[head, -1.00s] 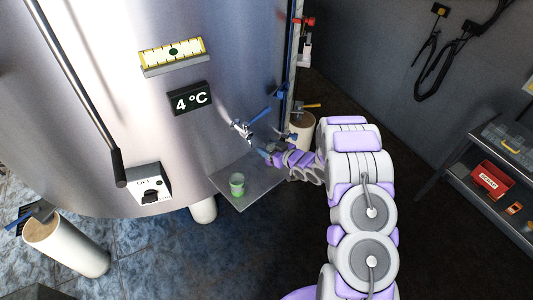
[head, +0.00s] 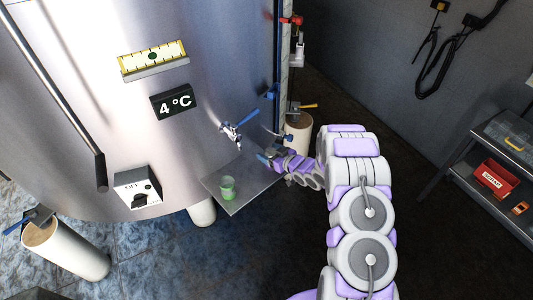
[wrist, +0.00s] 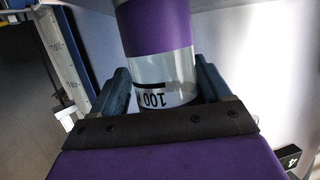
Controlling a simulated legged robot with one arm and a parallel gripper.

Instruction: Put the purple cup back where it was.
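The purple cup (wrist: 157,35) shows in the wrist view, with a purple band and a clear part marked 100 upside down. My gripper (wrist: 163,82) has its two dark blue fingers on either side of the clear part and appears shut on it. In the head view my gripper (head: 268,156) is above the right back part of the metal shelf (head: 245,192), right of the tap (head: 231,132). I cannot make out the purple cup there. A green cup (head: 227,187) stands upright on the shelf.
The steel tank (head: 75,65) fills the left, with a 4 °C display (head: 173,103) and a switch box (head: 138,192). A pale post (head: 298,132) stands behind my gripper. A rack with a red box (head: 498,178) is at right. The dark floor between looks clear.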

